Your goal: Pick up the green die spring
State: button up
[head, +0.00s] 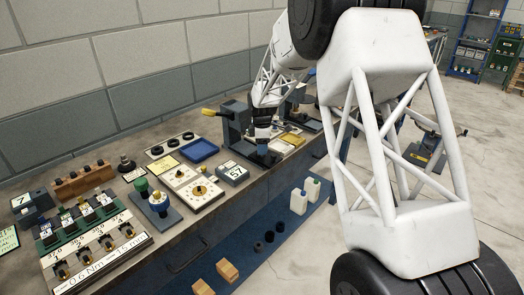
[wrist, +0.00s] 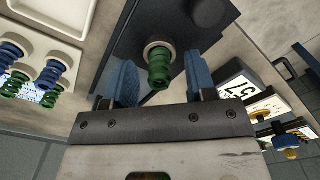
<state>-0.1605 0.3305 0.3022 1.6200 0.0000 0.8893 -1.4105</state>
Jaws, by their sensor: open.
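A green die spring (wrist: 159,72) shows in the wrist view with a pale ring at its far end, in front of a dark grey fixture (wrist: 182,25). My gripper (wrist: 160,82) has its two blue fingers apart, one on each side of this spring. Clear space shows between the spring and each finger. More green springs (wrist: 50,98) and blue springs (wrist: 52,72) sit in pale sockets at the left of the wrist view. In the head view my gripper (head: 263,150) is low over the bench, beside a dark grey press (head: 236,122); the springs are hidden there.
A grey block marked 57 (head: 233,173) stands close to my gripper, and also shows in the wrist view (wrist: 238,83). A blue tray (head: 199,151), gauges and racks crowd the bench (head: 187,226) to the left. The wall rises behind.

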dwell(0.4)
grip_shut()
jog(key=shift+r, duration=0.1)
jog(key=shift+r, duration=0.75)
notch_tip(320, 180, up, 2)
jog(key=shift+r, duration=0.1)
jog(key=s+d+r, duration=0.1)
jog(key=s+d, duration=0.1)
jog(key=s, duration=1.3)
jog(key=shift+s+d, duration=0.25)
jog(key=shift+s, duration=0.1)
jog(key=shift+r, duration=0.15)
